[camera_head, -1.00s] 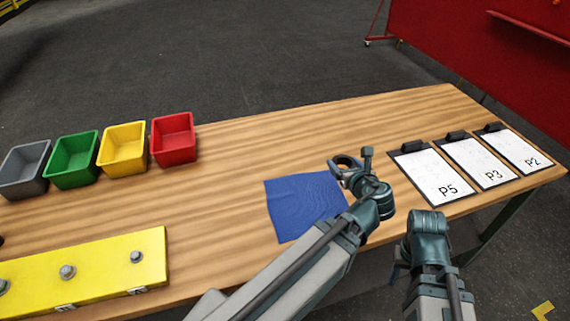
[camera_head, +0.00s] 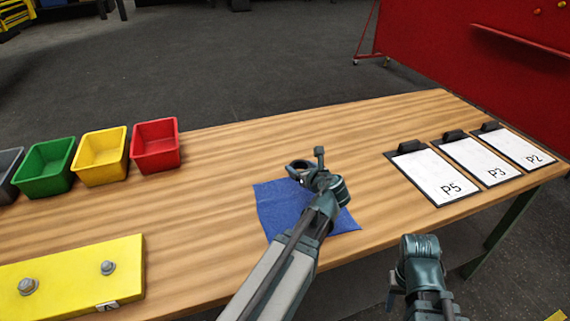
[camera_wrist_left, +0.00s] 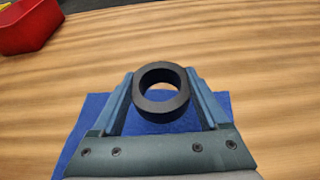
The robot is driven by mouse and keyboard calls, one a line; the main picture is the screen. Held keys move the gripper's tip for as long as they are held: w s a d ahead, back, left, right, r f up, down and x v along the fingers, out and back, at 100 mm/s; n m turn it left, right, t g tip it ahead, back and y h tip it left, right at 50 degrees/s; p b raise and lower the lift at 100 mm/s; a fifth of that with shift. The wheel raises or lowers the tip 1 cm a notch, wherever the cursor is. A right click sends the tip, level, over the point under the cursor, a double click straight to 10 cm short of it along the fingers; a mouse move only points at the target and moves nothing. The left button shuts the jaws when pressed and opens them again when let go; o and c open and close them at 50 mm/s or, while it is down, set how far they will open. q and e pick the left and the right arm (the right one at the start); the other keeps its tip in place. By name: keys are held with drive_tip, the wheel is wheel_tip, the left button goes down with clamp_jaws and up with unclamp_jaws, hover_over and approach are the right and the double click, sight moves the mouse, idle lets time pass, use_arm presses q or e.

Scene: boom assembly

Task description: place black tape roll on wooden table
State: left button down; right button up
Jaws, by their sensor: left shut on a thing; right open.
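The black tape roll (camera_wrist_left: 163,107) is a thick dark ring held between the two fingers of my left gripper (camera_wrist_left: 163,92). In the head view my left gripper (camera_head: 306,170) is over the blue cloth, and the roll (camera_head: 293,168) is partly hidden by the fingers. The wooden table (camera_head: 215,220) lies beneath. In the left wrist view the roll seems to be above the cloth; its exact height I cannot tell. My right gripper (camera_head: 397,275) is off the table's front edge, open, with its fingers mostly hidden.
The blue cloth (camera_head: 275,205) lies flat on the table. Several bins, including a red one (camera_head: 155,146), stand at the left. A yellow block with bolts (camera_head: 70,275) is at the front left. Clipboards (camera_head: 436,178) lie at the right. Bare wood is around the cloth.

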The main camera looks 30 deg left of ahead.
use_arm(q)
drive_tip(key=w+a, duration=0.4)
drive_tip(key=a, duration=0.1)
drive_tip(key=w+a+f, duration=0.1)
drive_tip(key=w+a, duration=0.1)
drive_tip(key=a, duration=0.1)
drive_tip(key=shift+w+a+b, duration=0.1)
drive_tip(key=shift+w+b, duration=0.25)
drive_tip(key=shift+b, duration=0.05)
drive_tip(key=shift+w+a, duration=0.25)
drive_tip(key=f+b, duration=0.3)
drive_tip(key=shift+w+a+f+b, duration=0.15)
drive_tip(key=shift+a+f+b, duration=0.1)
drive_tip(key=shift+f+b, duration=0.1)
